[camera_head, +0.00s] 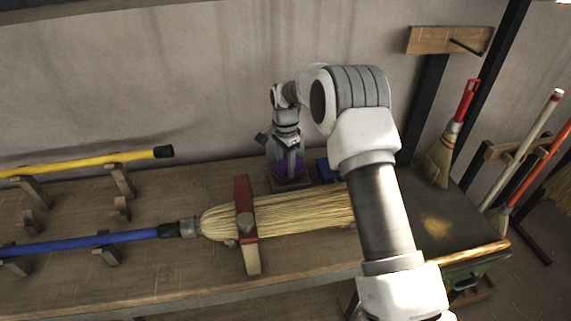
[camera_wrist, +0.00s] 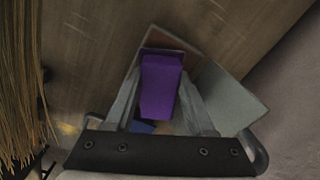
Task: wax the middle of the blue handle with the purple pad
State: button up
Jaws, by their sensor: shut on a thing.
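The blue handle (camera_head: 90,241) lies across wooden rests at the left of the bench, joined to a straw broom head (camera_head: 300,212). The purple pad (camera_wrist: 159,86) is between my gripper's fingers (camera_wrist: 160,100) in the wrist view. In the head view the purple pad (camera_head: 281,169) shows low at the back of the bench. My gripper (camera_head: 288,163) is shut on it, behind the broom head and well to the right of the handle. The pad is over or in a small wooden tray (camera_head: 291,187); I cannot tell whether it touches it.
A yellow handle (camera_head: 80,166) lies on rests behind the blue one. A red-topped clamp (camera_head: 244,208) stands across the broom head. A blue item (camera_head: 325,171) sits right of the tray. A small red-handled broom (camera_head: 447,145) leans at the right. The bench front at left is clear.

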aim_at(286, 164)
jog(key=shift+f+b, duration=0.3)
jog(key=shift+f, duration=0.3)
dwell(1.3)
jog(key=shift+r, duration=0.1)
jog(key=shift+r+p, duration=2.15)
jog(key=shift+r, duration=1.3)
